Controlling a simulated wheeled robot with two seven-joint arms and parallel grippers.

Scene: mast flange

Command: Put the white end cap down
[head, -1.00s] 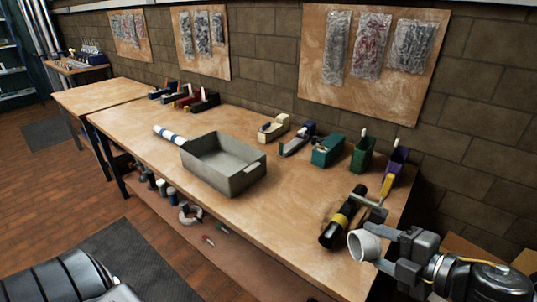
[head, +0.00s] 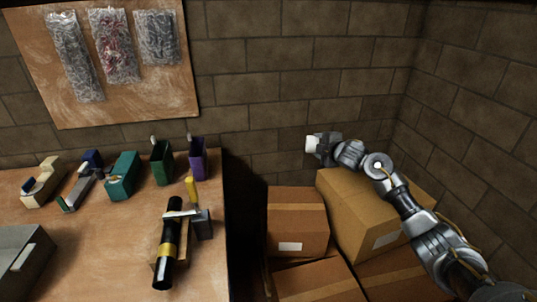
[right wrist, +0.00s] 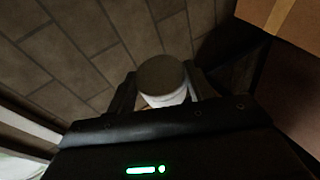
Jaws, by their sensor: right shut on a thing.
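The white end cap (head: 312,145) is in my right gripper (head: 318,146), which is shut on it. In the head view the gripper is to the right of the workbench, in front of the brick wall and above the cardboard boxes. The right wrist view shows the cap (right wrist: 166,98) between the two fingers (right wrist: 162,92), its round end facing away and in shade. The cap is off the bench, with a gap between it and the bench edge. My left gripper is not in view.
The wooden workbench (head: 110,240) ends left of the boxes. Cardboard boxes (head: 297,220) fill the corner by the brick wall (head: 270,90).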

